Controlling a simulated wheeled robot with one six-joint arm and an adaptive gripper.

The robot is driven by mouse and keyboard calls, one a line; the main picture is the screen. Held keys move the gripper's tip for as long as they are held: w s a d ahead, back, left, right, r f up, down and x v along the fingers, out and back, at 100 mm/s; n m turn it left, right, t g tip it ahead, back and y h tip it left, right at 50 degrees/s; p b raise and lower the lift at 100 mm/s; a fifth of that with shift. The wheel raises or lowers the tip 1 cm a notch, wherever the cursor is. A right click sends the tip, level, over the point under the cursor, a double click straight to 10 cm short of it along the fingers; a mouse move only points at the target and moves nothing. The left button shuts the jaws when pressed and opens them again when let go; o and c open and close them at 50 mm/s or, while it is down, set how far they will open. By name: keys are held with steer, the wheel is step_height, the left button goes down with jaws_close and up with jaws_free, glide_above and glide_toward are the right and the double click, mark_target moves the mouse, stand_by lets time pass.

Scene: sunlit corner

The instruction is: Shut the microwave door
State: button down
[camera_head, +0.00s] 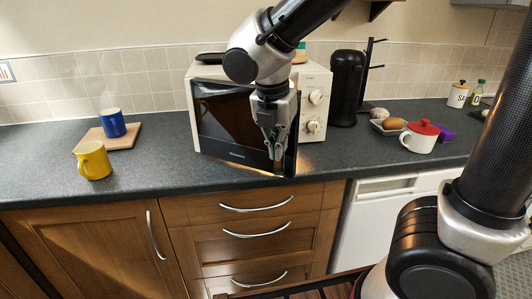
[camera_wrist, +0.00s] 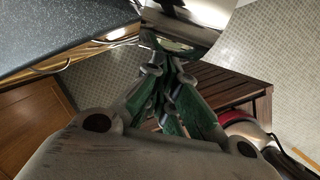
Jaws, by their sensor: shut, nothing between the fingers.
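The microwave (camera_head: 315,85) is a cream box on the dark counter, with round knobs on its right side panel. Its dark-glass door (camera_head: 232,122) stands ajar, its right edge swung out toward the front over the counter. My gripper (camera_head: 275,155) points down in front of the door's right part and hides some of it. Its fingers are together and hold nothing. In the wrist view the closed green and grey fingers (camera_wrist: 162,75) fill the middle. I cannot tell whether the fingers touch the door.
A yellow mug (camera_head: 92,161) and a blue mug (camera_head: 112,123) on a wooden board (camera_head: 122,140) stand to the left. Drawers lie below the counter.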

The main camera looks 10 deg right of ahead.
mark_target(296, 131)
steer(key=w+d+n, duration=0.1)
steer(key=w+d, duration=0.2)
steer(key=w+d+n, duration=0.1)
steer(key=w+d, duration=0.2)
steer(key=shift+w+n+y, duration=0.2)
steer(key=shift+n+y, duration=0.1)
steer(key=w+d, duration=0.5)
steer(key=w, duration=0.6)
steer(key=shift+w, duration=0.3)
steer(key=shift+w+d+r+t, duration=0.1)
steer(key=shift+r+t, duration=0.1)
steer(key=shift+t, duration=0.1)
